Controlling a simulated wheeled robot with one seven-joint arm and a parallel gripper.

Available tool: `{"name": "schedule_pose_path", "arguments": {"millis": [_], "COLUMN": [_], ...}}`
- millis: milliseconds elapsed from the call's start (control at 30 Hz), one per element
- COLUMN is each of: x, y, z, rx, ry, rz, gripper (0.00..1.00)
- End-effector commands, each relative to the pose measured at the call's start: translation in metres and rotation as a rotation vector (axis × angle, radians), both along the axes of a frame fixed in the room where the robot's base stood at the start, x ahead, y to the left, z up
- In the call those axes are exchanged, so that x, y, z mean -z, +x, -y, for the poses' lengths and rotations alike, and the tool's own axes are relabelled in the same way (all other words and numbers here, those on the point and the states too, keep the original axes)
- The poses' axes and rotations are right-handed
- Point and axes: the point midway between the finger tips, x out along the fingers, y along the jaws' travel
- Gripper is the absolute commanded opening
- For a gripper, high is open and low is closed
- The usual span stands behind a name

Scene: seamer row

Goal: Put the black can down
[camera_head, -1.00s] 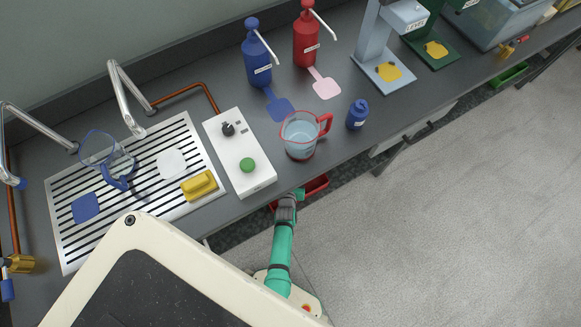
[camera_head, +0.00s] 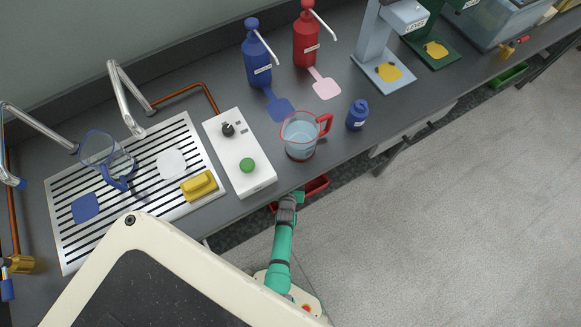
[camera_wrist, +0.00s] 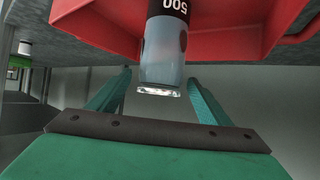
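In the wrist view a can (camera_wrist: 163,52) with a grey-blue body, a black band with white characters reading upside down, and a shiny silver end stands out against a red bin (camera_wrist: 225,45). My gripper (camera_wrist: 159,75) has two green fingers, one on each side of the can's near end. The fingers are apart, and a narrow gap shows between each fingertip and the can. What the can rests on is hidden. In the head view my gripper (camera_head: 298,197) is low at the counter's front edge, beside the red bin (camera_head: 316,187); the can cannot be made out there.
A green bin (camera_head: 508,75) sits under the counter at right. The floor (camera_head: 450,210) at right is clear.

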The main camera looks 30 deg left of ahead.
Motion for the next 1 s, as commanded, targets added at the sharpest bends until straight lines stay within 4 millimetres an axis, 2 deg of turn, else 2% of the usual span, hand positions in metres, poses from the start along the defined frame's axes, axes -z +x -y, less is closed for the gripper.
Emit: {"name": "schedule_pose_path", "arguments": {"millis": [333,467,767,1000], "x": [-0.002,-0.006,-0.017,-0.034], "y": [-0.001,-0.007,-0.026,-0.057], "z": [0.0,0.0,0.012,0.025], "rx": [-0.001,-0.003,-0.003,-0.002], "ry": [0.0,0.003,-0.002,0.0], "rz": [0.001,0.0,0.001,-0.001], "gripper": [0.72,0.72,0.72,0.72]}}
